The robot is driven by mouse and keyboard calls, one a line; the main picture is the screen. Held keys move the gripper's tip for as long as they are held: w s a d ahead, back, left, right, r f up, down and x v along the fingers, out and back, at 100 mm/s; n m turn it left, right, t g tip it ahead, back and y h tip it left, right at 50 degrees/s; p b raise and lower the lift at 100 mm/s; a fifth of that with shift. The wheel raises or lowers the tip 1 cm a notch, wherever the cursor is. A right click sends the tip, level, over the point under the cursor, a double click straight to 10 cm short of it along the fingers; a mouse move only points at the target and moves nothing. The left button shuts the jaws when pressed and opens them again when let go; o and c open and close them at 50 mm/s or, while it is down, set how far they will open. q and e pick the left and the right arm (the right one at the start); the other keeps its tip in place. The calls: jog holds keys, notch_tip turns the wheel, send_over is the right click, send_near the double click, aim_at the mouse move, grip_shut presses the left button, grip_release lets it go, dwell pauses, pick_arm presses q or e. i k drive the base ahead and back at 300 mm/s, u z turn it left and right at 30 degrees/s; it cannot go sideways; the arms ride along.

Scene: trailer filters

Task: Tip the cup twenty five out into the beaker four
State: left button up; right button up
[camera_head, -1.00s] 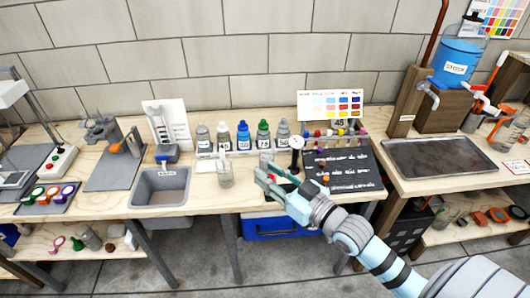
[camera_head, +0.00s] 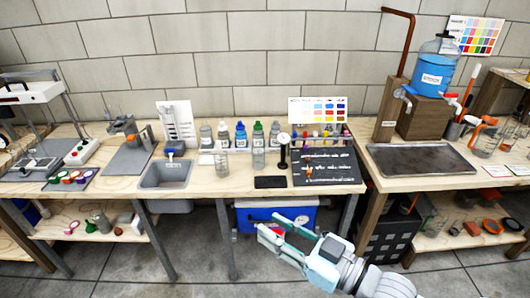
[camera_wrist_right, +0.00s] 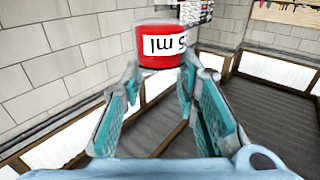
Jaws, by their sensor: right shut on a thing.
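My right gripper (camera_head: 268,234) is shut on a small red cup (camera_head: 277,229), low in front of the workbench. In the right wrist view the red cup (camera_wrist_right: 160,46) sits between the fingertips. Two clear glass beakers stand on the bench, a left one (camera_head: 221,163) and a right one (camera_head: 258,156). I cannot read a number on either, so I cannot tell which is beaker four. My left gripper is not in view.
Several capped bottles (camera_head: 241,135) stand in a row behind the beakers. A dial gauge on a stand (camera_head: 283,150), a black pad (camera_head: 270,182) and a dark board (camera_head: 325,167) are to the right. A grey sink (camera_head: 166,174) is to the left. A blue cooler (camera_head: 262,217) is under the bench.

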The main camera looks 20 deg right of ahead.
aim_at(259, 156)
jog(key=u, duration=0.1)
jog(key=i, duration=1.5)
jog(key=z, duration=1)
